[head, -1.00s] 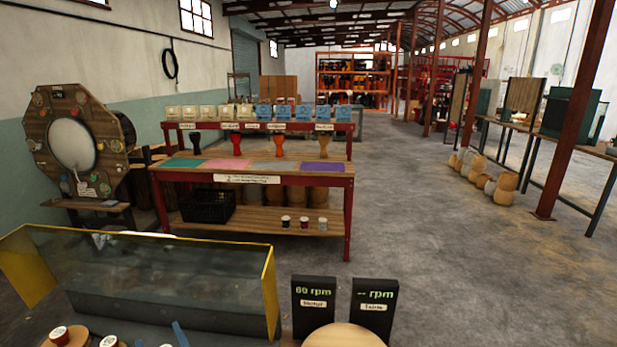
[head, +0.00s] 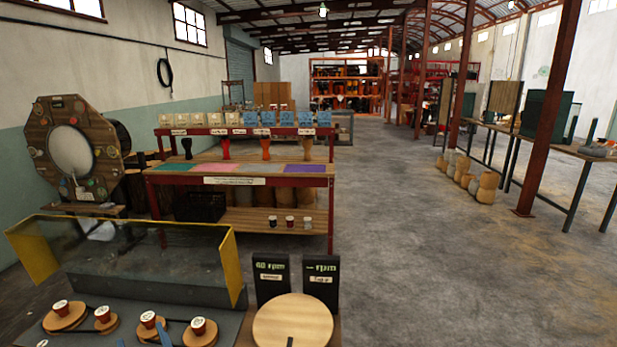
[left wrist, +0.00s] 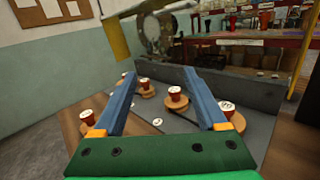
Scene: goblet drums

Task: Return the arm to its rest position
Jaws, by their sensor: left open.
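My left gripper (head: 143,338) shows only as blue fingertips at the bottom edge of the head view. In the left wrist view, its two blue fingers (left wrist: 158,73) stand wide apart with nothing between them. They are above a grey bench top (left wrist: 180,128) with red-and-white cups on wooden discs. One cup (left wrist: 145,85) appears in the gap between the fingers, beyond them. I cannot tell how high the fingers are above it. My right gripper is not in view.
A clear-walled guard with yellow ends (head: 229,262) stands behind the cups. Two dark rpm displays (head: 271,279) stand behind a round wooden disc (head: 292,322) at the right. A red-framed table (head: 240,182) stands beyond. Open concrete floor (head: 400,250) lies to the right.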

